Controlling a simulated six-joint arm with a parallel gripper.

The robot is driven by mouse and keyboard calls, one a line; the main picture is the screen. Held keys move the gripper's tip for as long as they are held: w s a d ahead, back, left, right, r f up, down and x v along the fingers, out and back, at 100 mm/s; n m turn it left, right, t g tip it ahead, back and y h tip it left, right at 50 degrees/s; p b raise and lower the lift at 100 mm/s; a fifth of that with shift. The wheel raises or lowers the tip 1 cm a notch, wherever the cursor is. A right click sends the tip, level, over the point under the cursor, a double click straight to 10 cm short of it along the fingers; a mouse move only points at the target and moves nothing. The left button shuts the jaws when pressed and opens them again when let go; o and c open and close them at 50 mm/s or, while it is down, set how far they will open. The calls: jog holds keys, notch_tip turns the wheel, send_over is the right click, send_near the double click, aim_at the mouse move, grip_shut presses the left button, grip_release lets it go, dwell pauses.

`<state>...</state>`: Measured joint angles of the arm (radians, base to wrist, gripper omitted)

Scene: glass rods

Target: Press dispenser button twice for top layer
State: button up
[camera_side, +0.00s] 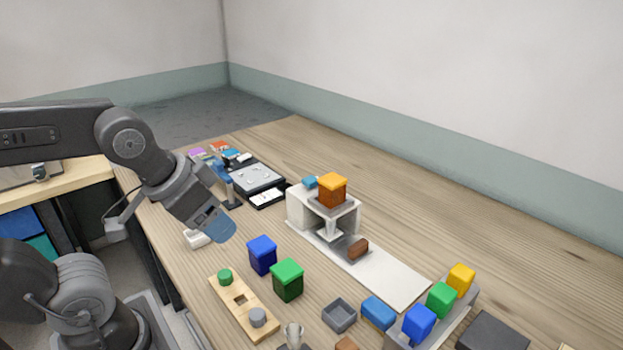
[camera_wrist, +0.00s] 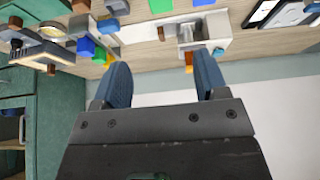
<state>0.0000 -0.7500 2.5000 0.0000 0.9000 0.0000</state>
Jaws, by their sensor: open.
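The white dispenser (camera_side: 296,208) stands mid-table, with a small blue button (camera_side: 310,182) and an orange-lidded brown container (camera_side: 333,190) on top. A small brown piece (camera_side: 358,248) lies on the long white plate (camera_side: 385,277) in front of it. My gripper (camera_side: 218,226) hangs tilted above the table, left of the dispenser and apart from its button. In the wrist view my gripper (camera_wrist: 163,76) has its blue fingers spread, with nothing held between them. The dispenser (camera_wrist: 205,28) shows beyond the fingers there, near the upper middle.
A blue container (camera_side: 262,255) and a green one (camera_side: 287,280) stand below my gripper. A wooden board with pegs (camera_side: 252,303), a grey tray (camera_side: 339,315) and a rack of coloured blocks (camera_side: 455,315) lie nearer. The table behind the dispenser is clear.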

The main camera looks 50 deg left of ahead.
grip_shut()
dwell(0.4)
dwell(0.9)
